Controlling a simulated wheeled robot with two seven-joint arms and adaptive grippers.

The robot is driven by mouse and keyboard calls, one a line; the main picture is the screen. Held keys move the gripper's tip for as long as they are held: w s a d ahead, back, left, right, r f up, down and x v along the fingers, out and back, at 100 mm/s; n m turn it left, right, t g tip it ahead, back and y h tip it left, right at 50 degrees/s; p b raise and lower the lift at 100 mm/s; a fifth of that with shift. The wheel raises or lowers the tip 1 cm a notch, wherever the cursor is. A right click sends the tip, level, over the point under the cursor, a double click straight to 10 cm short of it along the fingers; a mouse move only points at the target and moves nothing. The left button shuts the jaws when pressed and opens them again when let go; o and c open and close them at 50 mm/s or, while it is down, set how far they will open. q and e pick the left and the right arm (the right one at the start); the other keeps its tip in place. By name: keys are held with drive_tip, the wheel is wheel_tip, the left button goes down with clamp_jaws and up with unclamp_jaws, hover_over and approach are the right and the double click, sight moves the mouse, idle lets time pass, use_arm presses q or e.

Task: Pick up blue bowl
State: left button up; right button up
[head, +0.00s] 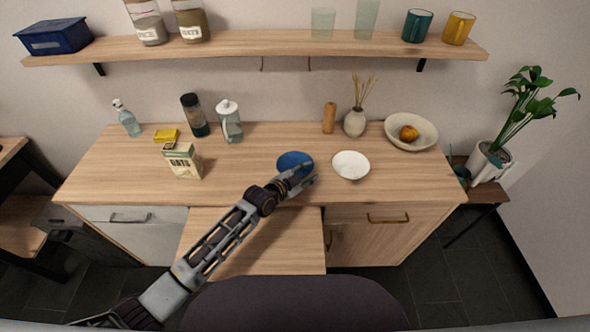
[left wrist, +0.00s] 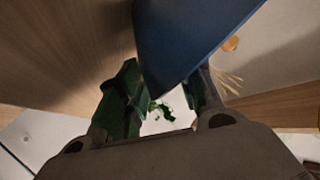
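The blue bowl (head: 292,160) is on the wooden counter near its middle, partly covered by my left gripper. My left gripper (head: 303,178) reaches in from the lower left and is at the bowl's near right side. In the left wrist view the blue bowl (left wrist: 190,35) fills the top middle, and its lower part comes between the two fingers of my left gripper (left wrist: 168,95). The fingers are apart, with a gap showing between them. Firm contact with the bowl cannot be made out. My right gripper is not in view.
A white bowl (head: 351,165) stands close to the right of the blue bowl. A carton (head: 183,161), a yellow box (head: 166,136) and bottles stand at the left. A vase (head: 355,123) and a large bowl (head: 424,134) are at the back right. A shelf (head: 250,43) hangs above.

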use_arm(q)
drive_tip(key=shift+c, duration=0.4)
clamp_jaws()
drive_tip(key=shift+r, duration=0.15)
wheel_tip(320, 180, up, 10)
idle(0.7)
idle(0.4)
